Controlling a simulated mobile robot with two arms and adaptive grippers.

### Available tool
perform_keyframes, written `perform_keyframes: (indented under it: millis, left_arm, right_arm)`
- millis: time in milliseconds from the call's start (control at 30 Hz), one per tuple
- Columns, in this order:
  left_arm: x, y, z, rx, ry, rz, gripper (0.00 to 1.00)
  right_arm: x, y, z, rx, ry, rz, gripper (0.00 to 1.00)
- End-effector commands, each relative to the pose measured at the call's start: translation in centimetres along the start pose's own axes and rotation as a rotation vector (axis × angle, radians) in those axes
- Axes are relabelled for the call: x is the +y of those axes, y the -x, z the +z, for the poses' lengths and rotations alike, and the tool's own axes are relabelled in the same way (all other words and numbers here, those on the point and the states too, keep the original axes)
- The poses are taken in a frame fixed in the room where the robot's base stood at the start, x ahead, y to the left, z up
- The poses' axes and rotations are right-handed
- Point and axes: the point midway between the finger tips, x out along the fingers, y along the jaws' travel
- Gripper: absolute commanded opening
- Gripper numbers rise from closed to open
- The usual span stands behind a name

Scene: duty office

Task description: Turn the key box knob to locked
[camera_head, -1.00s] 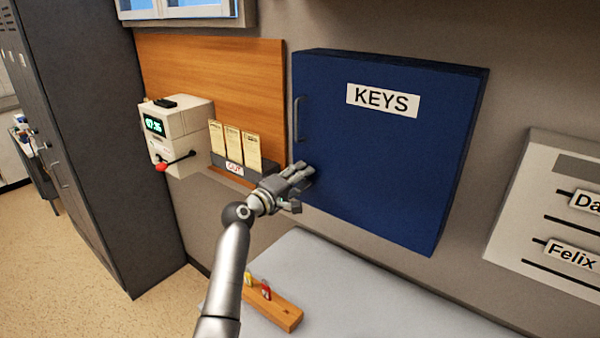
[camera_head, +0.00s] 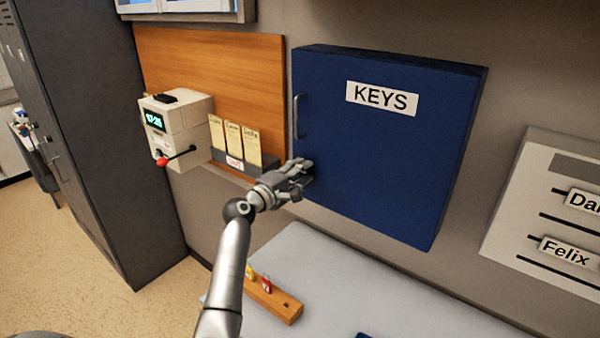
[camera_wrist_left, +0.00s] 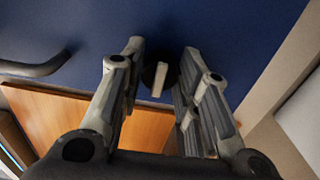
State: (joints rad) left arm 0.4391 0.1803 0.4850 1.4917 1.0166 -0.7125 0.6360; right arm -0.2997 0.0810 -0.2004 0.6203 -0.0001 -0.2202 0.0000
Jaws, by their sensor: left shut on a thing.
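The blue key box (camera_head: 385,150), labelled KEYS, is on the wall with its door closed. My left gripper (camera_head: 306,172) is at the lower left of the door, and its fingers hide the knob in the head view. In the left wrist view, the knob (camera_wrist_left: 158,80), dark and round with a pale bar, lies between the two fingers of my left gripper (camera_wrist_left: 162,62). The gripper is shut on it. The bar points roughly along the fingers, slightly tilted. My right gripper is in neither view.
The door handle (camera_head: 296,117) is above the gripper. A card rack (camera_head: 232,162) and a time clock (camera_head: 178,130) with a red-tipped lever are to the left.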

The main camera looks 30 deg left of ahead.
Motion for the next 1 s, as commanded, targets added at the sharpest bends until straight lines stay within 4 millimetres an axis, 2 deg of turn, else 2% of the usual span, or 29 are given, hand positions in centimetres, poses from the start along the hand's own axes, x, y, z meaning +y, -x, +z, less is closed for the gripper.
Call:
perform_keyframes:
  millis: [33,67,200,533,667,833,1000]
  left_arm:
    - [-0.1,0.0,0.0,0.000,0.002,-0.001,0.06]
    - [-0.1,0.0,0.0,0.000,0.002,-0.001,0.34]
    - [-0.1,0.0,0.0,0.000,0.001,-0.001,0.52]
    - [0.0,0.1,0.0,0.000,-0.001,-0.001,0.52]
    - [-0.1,0.9,0.0,0.000,-0.001,-0.001,0.52]
    - [-0.1,3.3,0.0,0.001,-0.003,-0.001,0.52]
    - [-0.2,6.7,-0.1,0.002,-0.004,-0.004,0.52]
  right_arm:
    - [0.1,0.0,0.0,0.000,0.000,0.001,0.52]
    - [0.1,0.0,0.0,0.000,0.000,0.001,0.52]
    - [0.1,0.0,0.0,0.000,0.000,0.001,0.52]
    - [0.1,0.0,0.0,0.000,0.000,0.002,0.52]
    - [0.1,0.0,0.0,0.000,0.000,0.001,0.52]
    - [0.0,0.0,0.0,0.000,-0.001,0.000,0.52]
    - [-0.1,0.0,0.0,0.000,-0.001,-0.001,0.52]
